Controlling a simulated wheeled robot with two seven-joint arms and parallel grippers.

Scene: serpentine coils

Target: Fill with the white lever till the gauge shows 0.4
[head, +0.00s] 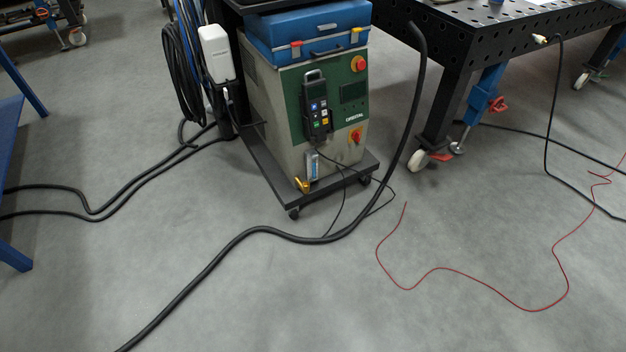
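A grey and green machine (335,110) marked ORBITAL stands on a black wheeled cart. Low on its front is a small upright blue and white tube-like part (312,164), possibly the gauge; no reading can be made out. A small yellow lever-like part (302,185) sits just below it. I cannot clearly make out a white lever; a small white piece (226,94) shows under a white container (216,54) at the machine's left. Neither gripper is in view.
A black handheld pendant (317,106) hangs on the machine's front, and a blue case (308,32) lies on top. A thick black hose (258,230) and a thin red cable (470,277) cross the grey floor. A black perforated table (500,35) stands at the right.

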